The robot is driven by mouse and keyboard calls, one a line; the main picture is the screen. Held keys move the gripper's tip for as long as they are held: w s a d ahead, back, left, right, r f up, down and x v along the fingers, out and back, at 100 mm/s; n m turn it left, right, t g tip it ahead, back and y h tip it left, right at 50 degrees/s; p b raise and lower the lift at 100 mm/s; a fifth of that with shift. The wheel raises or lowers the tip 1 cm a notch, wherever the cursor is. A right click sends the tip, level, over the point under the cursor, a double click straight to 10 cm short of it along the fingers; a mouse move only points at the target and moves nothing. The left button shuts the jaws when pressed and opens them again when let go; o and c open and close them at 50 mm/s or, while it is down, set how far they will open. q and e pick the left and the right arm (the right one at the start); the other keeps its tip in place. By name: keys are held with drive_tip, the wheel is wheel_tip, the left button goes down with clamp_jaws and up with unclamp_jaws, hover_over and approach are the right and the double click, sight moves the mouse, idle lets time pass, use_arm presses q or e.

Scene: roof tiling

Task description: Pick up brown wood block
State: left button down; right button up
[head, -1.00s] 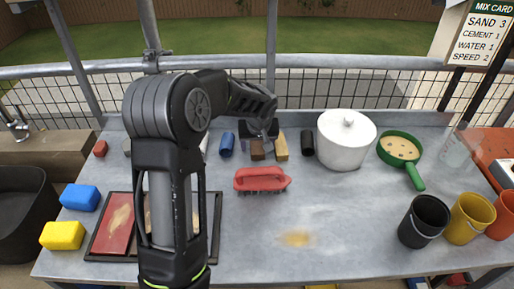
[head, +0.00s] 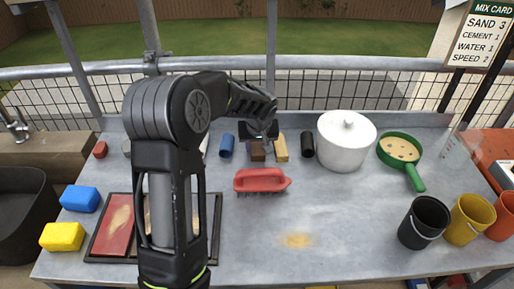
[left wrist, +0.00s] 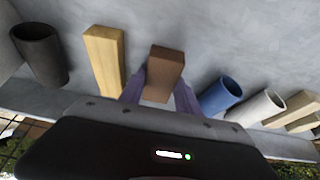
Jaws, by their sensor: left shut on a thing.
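The brown wood block (head: 257,151) stands near the back of the grey table, between a blue tube and a tan wood block. It also shows in the left wrist view (left wrist: 164,72). My left gripper (head: 257,138) reaches down over it from behind, and its two fingers lie on either side of the block. It is shut on the block. The block appears at or very near the table surface; I cannot tell if there is a gap. My right gripper is not in view.
Close beside are the tan block (head: 281,147), blue tube (head: 227,145) and black tube (head: 307,144). A red brush (head: 262,179) lies in front. A white pot (head: 346,143) stands to the right.

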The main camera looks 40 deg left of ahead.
sight(257, 147)
use_arm(q)
drive_tip(key=shift+r, duration=0.1)
drive_tip(key=shift+r+p, duration=0.45)
drive_tip(key=shift+p, duration=0.1)
wheel_tip(257, 147, up, 10)
drive_tip(key=shift+f+b, duration=0.25)
drive_tip(key=shift+b, duration=0.15)
